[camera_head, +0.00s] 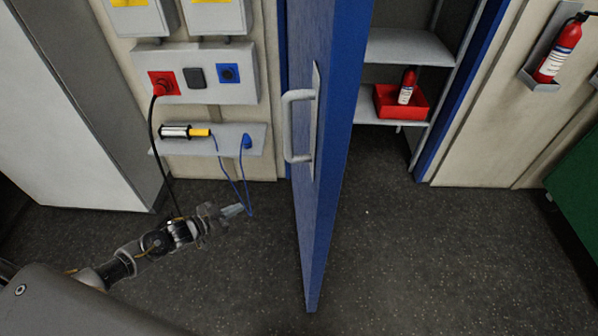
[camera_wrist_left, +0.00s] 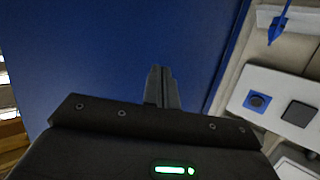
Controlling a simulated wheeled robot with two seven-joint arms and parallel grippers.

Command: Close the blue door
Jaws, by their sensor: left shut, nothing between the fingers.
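The blue door (camera_head: 334,150) stands wide open, its edge toward me, with a grey bar handle (camera_head: 289,125) on its left face. In the left wrist view, a blue panel that looks like the door (camera_wrist_left: 100,50) fills much of the picture behind the fingers. My left gripper (camera_head: 240,209) is shut and empty, low and to the left of the door, apart from the handle. Its closed fingers also show in the left wrist view (camera_wrist_left: 161,88). My right gripper is not in view.
Behind the door is a cabinet with grey shelves (camera_head: 400,47) and a red bin (camera_head: 385,103) holding an extinguisher. A wall panel with a red plug (camera_head: 160,88) and a small shelf (camera_head: 222,138) with cables is at left. Dark floor (camera_head: 440,240) is clear on the right.

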